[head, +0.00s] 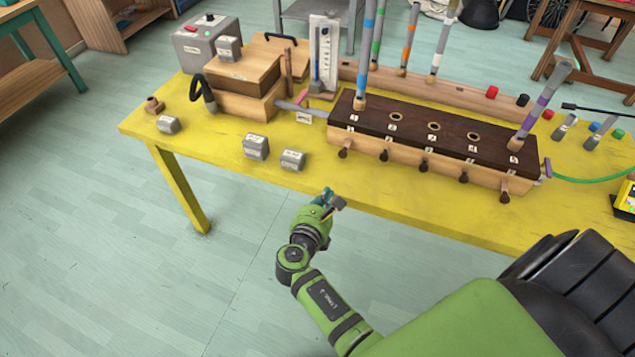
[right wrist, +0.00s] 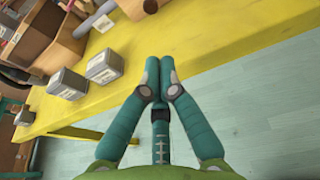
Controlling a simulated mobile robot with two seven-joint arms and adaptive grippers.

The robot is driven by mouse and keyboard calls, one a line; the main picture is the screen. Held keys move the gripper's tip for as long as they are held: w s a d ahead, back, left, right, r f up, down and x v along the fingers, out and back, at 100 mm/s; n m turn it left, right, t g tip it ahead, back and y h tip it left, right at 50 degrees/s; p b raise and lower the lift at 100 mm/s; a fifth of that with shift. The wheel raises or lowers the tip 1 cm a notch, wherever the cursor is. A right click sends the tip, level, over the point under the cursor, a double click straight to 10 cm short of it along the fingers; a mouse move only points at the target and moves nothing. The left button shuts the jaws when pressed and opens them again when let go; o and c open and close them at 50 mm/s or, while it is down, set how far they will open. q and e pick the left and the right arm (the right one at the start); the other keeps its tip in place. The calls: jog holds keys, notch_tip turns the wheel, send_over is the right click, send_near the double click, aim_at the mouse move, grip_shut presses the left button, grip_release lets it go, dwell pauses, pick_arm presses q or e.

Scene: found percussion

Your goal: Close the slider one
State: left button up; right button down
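The long wooden slider box (head: 430,140) with a dark top stands on the yellow table. Several short wooden knobs stick out along its front. My left gripper is not in view.
Grey blocks (head: 256,147) and (head: 292,160) stand on the table (head: 230,165) left of the box. Coloured tubes (head: 365,45) rise from the box and the rack behind. A wooden bellows-like box (head: 243,72) is at the left. Floor in front is clear.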

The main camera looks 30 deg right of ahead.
aim_at(344, 156)
jog(key=b+x, duration=0.1)
jog(key=x, duration=0.1)
jog(key=b+x, duration=0.1)
jog(key=x, duration=0.2)
jog(key=shift+d+f+b, duration=0.3)
jog(key=shift+f+b, duration=0.1)
jog(key=x, duration=0.2)
jog(key=b+x, duration=0.1)
jog(key=x, duration=0.1)
jog(key=r+b+x, duration=0.1)
jog(key=shift+w+d+f, duration=0.1)
jog(key=shift+w+d, duration=0.15)
jog(key=shift+w, duration=0.25)
pick_arm(q)
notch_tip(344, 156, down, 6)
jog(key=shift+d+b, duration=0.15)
jog(key=shift+b, duration=0.3)
pick_arm(e)
jog(key=shift+w+d, duration=0.5)
jog(key=shift+w, duration=0.05)
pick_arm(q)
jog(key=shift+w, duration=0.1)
pick_arm(e)
jog(key=shift+d, duration=0.1)
